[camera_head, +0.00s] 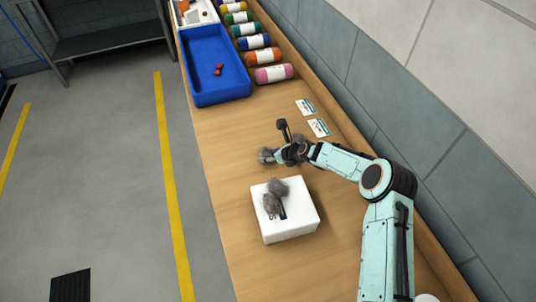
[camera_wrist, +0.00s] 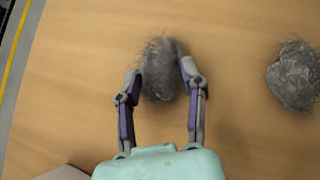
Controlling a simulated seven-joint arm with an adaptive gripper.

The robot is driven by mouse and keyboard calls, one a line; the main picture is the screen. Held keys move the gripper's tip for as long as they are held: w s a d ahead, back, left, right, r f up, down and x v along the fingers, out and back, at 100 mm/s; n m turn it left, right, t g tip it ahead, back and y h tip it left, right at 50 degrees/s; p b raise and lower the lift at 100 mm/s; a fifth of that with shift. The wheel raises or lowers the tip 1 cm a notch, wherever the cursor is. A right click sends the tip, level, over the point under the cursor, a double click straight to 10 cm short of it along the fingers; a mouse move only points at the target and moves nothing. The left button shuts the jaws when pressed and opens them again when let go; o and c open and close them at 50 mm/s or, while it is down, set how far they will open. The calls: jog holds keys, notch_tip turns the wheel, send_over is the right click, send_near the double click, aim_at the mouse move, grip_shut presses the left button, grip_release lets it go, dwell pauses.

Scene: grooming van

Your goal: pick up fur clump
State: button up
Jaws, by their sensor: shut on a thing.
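My gripper (camera_head: 275,155) is low over the wooden table, with its fingers shut on a grey, shaggy fur clump. In the wrist view the held fur clump (camera_wrist: 160,72) sits between the two fingertips (camera_wrist: 160,75). In the head view this fur clump (camera_head: 265,155) shows at the left of the fingers. I cannot tell whether it still touches the table. A second grey clump (camera_wrist: 293,76) lies on the table to the right in the wrist view. In the head view it is mostly hidden by my gripper.
A white box (camera_head: 293,225) stands below my gripper in the head view, with grey clumps (camera_head: 278,187) on top. A blue tray (camera_head: 221,98) holds small red pieces. Table to the left is clear.

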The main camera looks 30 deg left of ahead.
jog(key=shift+r, duration=0.4)
notch_tip(320, 180, up, 3)
jog(key=shift+s+f, duration=0.1)
jog(key=s+d+r, duration=0.2)
jog(key=s+r, duration=0.1)
jog(key=s+d+r, duration=0.2)
jog(key=s+d, duration=0.1)
jog(key=s+d+r, duration=0.2)
jog(key=s+r, duration=0.1)
jog(key=s, duration=0.1)
jog(key=shift+d+r, duration=0.15)
jog(key=shift+r, duration=0.2)
jog(key=shift+n, duration=0.3)
jog(key=s, duration=0.2)
jog(key=s+d, duration=0.1)
jog(key=s, duration=0.1)
jog(key=shift+d+r, duration=0.1)
jog(key=shift+r, duration=0.3)
jog(key=r+m, duration=0.1)
jog(key=r, duration=0.1)
send_over(298, 201)
jog(key=s+d, duration=0.2)
jog(key=shift+m+t, duration=0.3)
jog(key=shift+t, duration=0.1)
jog(key=f, duration=0.5)
jog(key=w+f, duration=0.1)
jog(key=f, duration=0.2)
jog(key=shift+d, duration=0.2)
